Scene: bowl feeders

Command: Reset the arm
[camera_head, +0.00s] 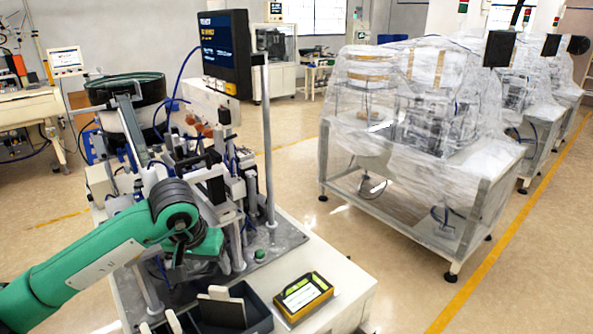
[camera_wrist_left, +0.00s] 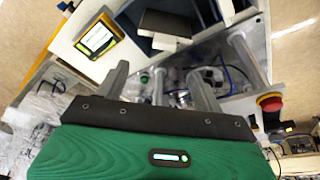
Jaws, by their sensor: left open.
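My left arm (camera_head: 90,262) is green and reaches in from the left over the bowl feeder station. My left gripper's green body (camera_head: 207,246) hangs below the dark wrist joint, above the station's grey base plate (camera_head: 277,243). Its fingers are hard to make out in the head view. In the left wrist view the two grey fingers of the left gripper (camera_wrist_left: 158,82) stand wide apart with nothing held between them. My right gripper is not in view.
Posts, a monitor (camera_head: 225,52) and the feeder bowl (camera_head: 124,88) stand behind. A red button (camera_wrist_left: 270,102) shows.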

